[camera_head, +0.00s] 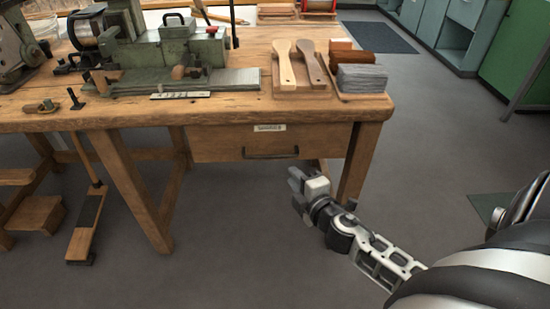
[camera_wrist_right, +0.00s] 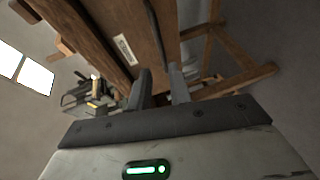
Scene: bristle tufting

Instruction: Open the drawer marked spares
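The wooden drawer (camera_head: 215,143) sits shut under the front edge of the workbench. It has a dark bar handle (camera_head: 270,154) and a small pale label (camera_head: 269,128), whose writing is too small to read. In the right wrist view the drawer front (camera_wrist_right: 139,25) and its label (camera_wrist_right: 125,49) appear tilted beyond the fingers. My right gripper (camera_head: 296,186) is below and to the right of the handle, apart from it. Its two fingers (camera_wrist_right: 160,86) stand apart in the wrist view with nothing between them. My left gripper is not in view.
The workbench (camera_head: 150,116) carries a green machine (camera_head: 175,55), wooden paddles (camera_head: 285,65) and a grey stack (camera_head: 362,78). A bench leg (camera_head: 360,160) stands right of the drawer. A foot pedal (camera_head: 86,228) is at lower left. The floor before the drawer is clear.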

